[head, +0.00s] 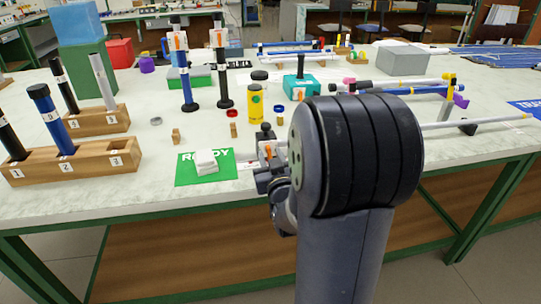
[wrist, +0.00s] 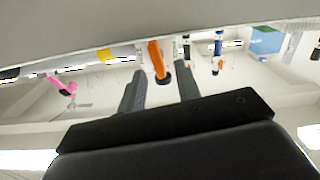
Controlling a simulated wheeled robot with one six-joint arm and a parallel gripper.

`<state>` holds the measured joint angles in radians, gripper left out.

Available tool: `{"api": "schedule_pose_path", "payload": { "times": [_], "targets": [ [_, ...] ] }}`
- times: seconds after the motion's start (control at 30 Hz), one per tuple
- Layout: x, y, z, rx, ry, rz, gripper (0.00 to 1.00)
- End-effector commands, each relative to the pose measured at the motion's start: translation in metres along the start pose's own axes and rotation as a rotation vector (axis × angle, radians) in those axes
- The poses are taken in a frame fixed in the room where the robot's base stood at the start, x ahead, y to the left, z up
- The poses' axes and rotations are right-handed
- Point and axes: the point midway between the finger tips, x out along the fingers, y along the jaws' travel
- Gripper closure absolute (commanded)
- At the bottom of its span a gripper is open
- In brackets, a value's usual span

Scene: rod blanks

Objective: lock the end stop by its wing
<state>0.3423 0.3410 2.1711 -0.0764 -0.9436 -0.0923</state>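An orange wing (wrist: 156,58) with a dark end shows in the wrist view, in the gap between my fingers. It looks like the end stop's wing; an orange piece (head: 267,150) also shows beside my arm in the head view. My gripper (wrist: 160,72) is open, one finger on each side of the wing in the picture. I see no contact, and cannot tell how far the wing is beyond the fingertips. In the head view my gripper (head: 266,179) is low at the table's front edge, partly hidden by my arm. The stop's body is mostly hidden.
A green pad (head: 190,178) with a white block (head: 206,163) lies left of my gripper. A wooden rack (head: 80,165) with rods stands at far left. Upright posts (head: 223,85), a yellow cylinder (head: 256,105) and a teal block (head: 300,88) stand behind. A long rod (head: 480,122) extends at right.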

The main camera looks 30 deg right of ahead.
Motion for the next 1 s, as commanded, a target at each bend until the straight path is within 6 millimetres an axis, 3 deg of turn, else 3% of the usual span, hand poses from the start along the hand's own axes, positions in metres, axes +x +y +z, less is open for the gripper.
{"api": "schedule_pose_path", "payload": {
  "times": [0.4,0.8,1.0],
  "targets": [
    [0.0094,-0.0002,0.0002,0.000,-0.001,0.000,0.68],
    [0.0092,-0.0001,0.0002,0.000,-0.001,0.000,1.00],
    [0.0091,-0.0002,0.0004,0.001,-0.001,0.000,1.00]
  ]
}}
